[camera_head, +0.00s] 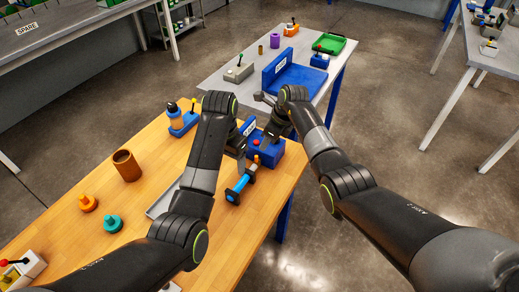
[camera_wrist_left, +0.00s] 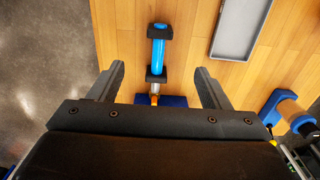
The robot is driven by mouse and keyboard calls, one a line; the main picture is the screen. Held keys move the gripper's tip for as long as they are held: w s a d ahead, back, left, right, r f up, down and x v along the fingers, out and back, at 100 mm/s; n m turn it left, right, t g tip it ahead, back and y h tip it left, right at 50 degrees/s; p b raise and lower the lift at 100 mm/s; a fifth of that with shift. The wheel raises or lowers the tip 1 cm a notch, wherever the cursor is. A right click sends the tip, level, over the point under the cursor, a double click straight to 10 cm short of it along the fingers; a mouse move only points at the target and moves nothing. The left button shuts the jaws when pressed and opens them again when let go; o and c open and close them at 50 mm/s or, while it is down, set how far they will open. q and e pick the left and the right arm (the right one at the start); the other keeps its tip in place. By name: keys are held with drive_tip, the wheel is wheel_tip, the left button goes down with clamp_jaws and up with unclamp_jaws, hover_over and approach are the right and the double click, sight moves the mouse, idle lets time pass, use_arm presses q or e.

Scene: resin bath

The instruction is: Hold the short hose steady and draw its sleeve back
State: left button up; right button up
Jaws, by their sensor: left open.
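The short hose lies on the wooden table, with a bright blue sleeve (camera_head: 240,186) and black collars at its ends. In the left wrist view the blue sleeve (camera_wrist_left: 159,52) runs upward between the fingers, and a pale and orange stub shows below the lower collar, by a dark blue block (camera_wrist_left: 175,101). My left gripper (camera_wrist_left: 159,72) is open above the hose, its fingers apart on either side; in the head view it (camera_head: 240,152) is partly hidden by its arm.
A grey tray (camera_wrist_left: 240,30) lies beside the hose. A blue stand with an orange-and-black bottle (camera_head: 177,118), a brown cup (camera_head: 126,165), and orange (camera_head: 88,203) and teal (camera_head: 111,223) pegs share the wooden table. A grey table with a blue bath (camera_head: 292,78) stands beyond.

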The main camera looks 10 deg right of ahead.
sight(232, 191)
use_arm(q)
wheel_tip(232, 191, down, 17)
drive_tip(key=shift+f, duration=0.15)
idle(0.5)
drive_tip(key=c, duration=1.2)
